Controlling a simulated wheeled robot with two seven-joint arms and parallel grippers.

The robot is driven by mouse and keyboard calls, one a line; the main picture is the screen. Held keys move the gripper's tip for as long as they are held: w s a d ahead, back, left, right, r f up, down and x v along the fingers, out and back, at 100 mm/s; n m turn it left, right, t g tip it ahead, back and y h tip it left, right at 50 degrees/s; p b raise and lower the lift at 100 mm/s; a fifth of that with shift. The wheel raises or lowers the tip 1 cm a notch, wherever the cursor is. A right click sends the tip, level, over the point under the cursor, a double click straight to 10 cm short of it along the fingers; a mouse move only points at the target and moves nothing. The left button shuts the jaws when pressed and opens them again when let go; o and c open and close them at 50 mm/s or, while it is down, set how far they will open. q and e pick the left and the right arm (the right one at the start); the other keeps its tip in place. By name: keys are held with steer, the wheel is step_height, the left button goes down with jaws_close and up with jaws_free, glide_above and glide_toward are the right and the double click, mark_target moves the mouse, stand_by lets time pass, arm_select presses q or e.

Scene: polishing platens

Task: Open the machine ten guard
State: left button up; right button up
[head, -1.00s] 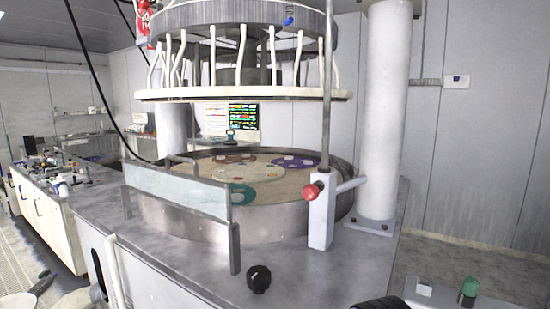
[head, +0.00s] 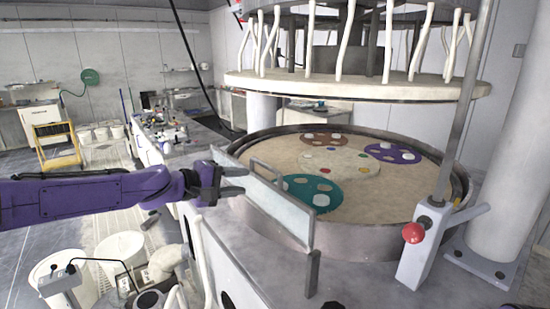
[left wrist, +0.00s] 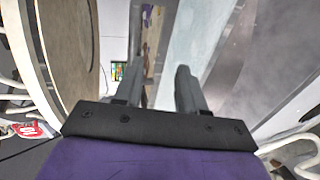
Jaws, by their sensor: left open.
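The guard (head: 290,212) is a clear upright panel along the near left rim of the round polishing machine (head: 355,240). It has a bent grey bar handle (head: 266,168) near its far upper end. It stands up in front of the platen, so it looks closed. My left gripper (head: 243,178) reaches in from the left and is beside the guard's far end, near the handle. Its two fingers are apart in the left wrist view (left wrist: 156,82). Pale glassy panel (left wrist: 190,42) shows beyond them. I cannot tell whether a finger touches the handle. My right gripper is out of view.
A red button (head: 413,232) sits on a grey post at the machine's right. The raised upper plate (head: 350,86) hangs over the platen. Coloured carriers, one teal (head: 308,190), lie on it. A white bucket (head: 122,258) stands on the floor at left.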

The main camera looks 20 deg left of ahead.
mark_target(262, 166)
arm_select(q)
steer(key=shift+h, duration=0.5)
steer(key=w+d, duration=0.2)
steer(key=w, duration=0.1)
steer(key=w+d+r+p, duration=0.1)
steer(key=w+d, duration=0.3)
steer(key=w, duration=0.1)
steer(key=shift+w+r+p, duration=0.15)
steer(key=shift+w+p, duration=0.15)
steer(key=shift+w, duration=0.05)
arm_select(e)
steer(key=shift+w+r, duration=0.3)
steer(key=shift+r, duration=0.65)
arm_select(q)
steer(key=shift+s, duration=0.1)
jaws_close()
